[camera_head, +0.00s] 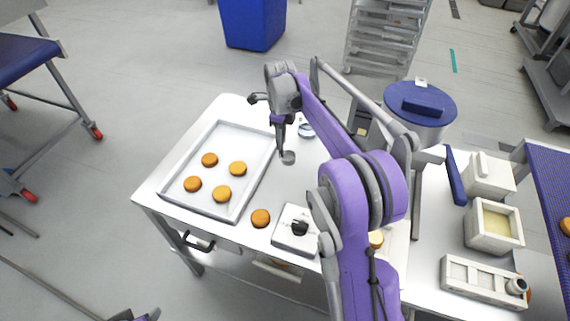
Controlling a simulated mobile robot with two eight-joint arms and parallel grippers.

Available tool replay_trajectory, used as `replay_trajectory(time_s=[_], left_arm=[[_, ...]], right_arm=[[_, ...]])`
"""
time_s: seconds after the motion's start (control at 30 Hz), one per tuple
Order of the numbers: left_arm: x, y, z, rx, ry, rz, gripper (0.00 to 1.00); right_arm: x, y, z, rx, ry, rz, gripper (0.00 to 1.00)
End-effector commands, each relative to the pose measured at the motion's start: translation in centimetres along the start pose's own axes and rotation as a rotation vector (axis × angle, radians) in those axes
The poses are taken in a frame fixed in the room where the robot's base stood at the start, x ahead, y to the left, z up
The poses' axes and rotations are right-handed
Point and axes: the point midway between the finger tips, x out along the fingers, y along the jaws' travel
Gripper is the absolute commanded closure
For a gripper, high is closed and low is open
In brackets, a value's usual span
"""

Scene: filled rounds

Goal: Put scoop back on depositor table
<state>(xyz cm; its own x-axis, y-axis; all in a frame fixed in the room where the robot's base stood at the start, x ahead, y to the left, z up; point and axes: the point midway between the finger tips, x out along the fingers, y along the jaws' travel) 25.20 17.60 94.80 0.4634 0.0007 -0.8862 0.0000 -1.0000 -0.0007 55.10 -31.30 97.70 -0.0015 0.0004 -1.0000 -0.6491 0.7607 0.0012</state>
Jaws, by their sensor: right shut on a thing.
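My right gripper (279,125) is at the end of the purple arm, over the back middle of the white depositor table (225,107). It is shut on the scoop (288,158), whose small grey round end hangs below the fingers. The scoop's end is just right of the baking tray; whether it touches the table I cannot tell. The scoop's handle is mostly hidden by the fingers. My left gripper is out of view; only a purple and dark piece of my left arm shows at the bottom edge.
A metal tray (213,212) with several orange-brown rounds lies at left. One round (261,218) and a small scale (292,236) are near the front edge. A small ringed container (306,128) stands behind the scoop. The blue-lidded depositor (413,103) and white bins (487,178) are right.

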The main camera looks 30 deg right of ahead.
Motion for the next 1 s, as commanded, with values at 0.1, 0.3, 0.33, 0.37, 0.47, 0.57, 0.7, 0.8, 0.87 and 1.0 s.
replay_trajectory(time_s=[0.1, 0.3, 0.33, 0.37, 0.47, 0.57, 0.7, 0.8, 0.87, 1.0], left_arm=[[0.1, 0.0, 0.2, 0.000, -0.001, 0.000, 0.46], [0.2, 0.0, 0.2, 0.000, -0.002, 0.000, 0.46], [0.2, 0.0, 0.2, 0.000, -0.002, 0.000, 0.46], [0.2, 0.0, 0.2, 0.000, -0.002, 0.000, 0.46], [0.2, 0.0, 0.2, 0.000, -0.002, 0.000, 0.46], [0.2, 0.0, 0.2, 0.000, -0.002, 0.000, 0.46], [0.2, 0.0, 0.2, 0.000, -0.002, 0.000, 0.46], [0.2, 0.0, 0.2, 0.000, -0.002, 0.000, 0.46], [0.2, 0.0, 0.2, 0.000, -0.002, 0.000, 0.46], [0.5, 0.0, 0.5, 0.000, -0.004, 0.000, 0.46]], right_arm=[[2.5, 0.0, 0.0, 0.000, 0.000, 0.000, 1.00], [4.7, 0.0, 0.0, 0.000, 0.000, 0.000, 1.00], [4.9, 0.0, 0.0, 0.000, 0.000, 0.000, 1.00], [5.1, 0.0, 0.0, 0.000, 0.000, 0.000, 1.00], [6.3, 0.0, 0.0, 0.000, 0.000, 0.000, 1.00], [7.8, 0.0, 0.0, 0.000, 0.000, 0.000, 1.00], [8.6, 0.0, 0.0, 0.000, 0.000, 0.000, 1.00], [8.5, 0.0, 0.0, 0.000, 0.000, 0.000, 1.00], [8.5, 0.0, 0.0, 0.000, 0.000, 0.000, 1.00], [9.0, 0.0, 0.0, 0.000, 0.001, 0.001, 1.00]])
